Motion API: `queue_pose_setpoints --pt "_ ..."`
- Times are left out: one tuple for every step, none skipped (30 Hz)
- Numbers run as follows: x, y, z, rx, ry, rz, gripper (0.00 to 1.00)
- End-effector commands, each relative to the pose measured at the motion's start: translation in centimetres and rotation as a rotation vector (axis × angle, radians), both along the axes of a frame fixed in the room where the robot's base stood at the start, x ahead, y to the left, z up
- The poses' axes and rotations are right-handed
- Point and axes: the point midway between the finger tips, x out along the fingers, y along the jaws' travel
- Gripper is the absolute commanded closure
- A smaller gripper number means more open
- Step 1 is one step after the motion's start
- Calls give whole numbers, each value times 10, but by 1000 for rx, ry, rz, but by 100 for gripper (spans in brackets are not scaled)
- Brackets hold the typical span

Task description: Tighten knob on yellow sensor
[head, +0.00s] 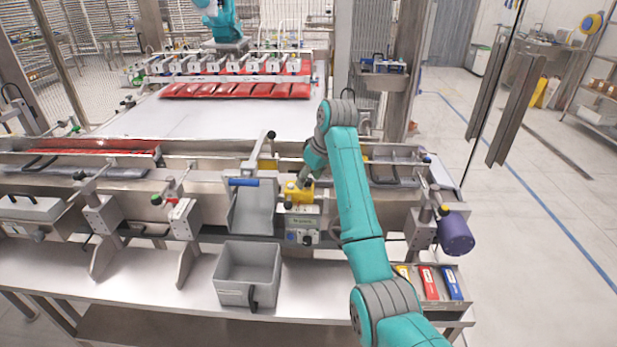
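The yellow sensor (297,194) is a small yellow block on top of a grey-green box (303,219) at the front rail of the machine, near the middle of the head view. A small dark knob shows at the top of the sensor, close to my gripper. My teal arm reaches up from the lower right and bends down at the top toward the sensor. My gripper (308,181) is just above the sensor's upper right side. Its fingers are dark and tiny here, so I cannot tell whether they are open, shut or touching the knob.
A grey bin (247,277) stands on the front shelf, with a metal chute (254,208) above it. A blue-handled lever (246,182) is close left of the sensor. A purple cylinder (456,232) and a tray of coloured items (430,283) are at right. Red packs (238,90) lie behind.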

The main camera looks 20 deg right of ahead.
Motion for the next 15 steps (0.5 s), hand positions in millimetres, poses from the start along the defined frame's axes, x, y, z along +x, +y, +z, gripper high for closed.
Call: queue_pose_setpoints --pt "0 0 0 0 0 0 59" --pt "0 0 0 0 0 0 66" --pt "0 0 0 0 0 0 76" --pt "0 0 0 0 0 0 84" --pt "0 0 0 0 0 0 91" --pt "0 0 0 0 0 0 100" --pt "0 0 0 0 0 0 100" --pt "0 0 0 0 0 0 100" --pt "0 0 0 0 0 0 100" --pt "0 0 0 0 0 -1 100" --pt "0 0 0 0 0 -2 100" --pt "0 0 0 0 0 -4 100" --pt "0 0 0 0 0 -8 100" --pt "0 1 0 0 0 -12 100" --pt "0 1 0 0 0 -20 100"
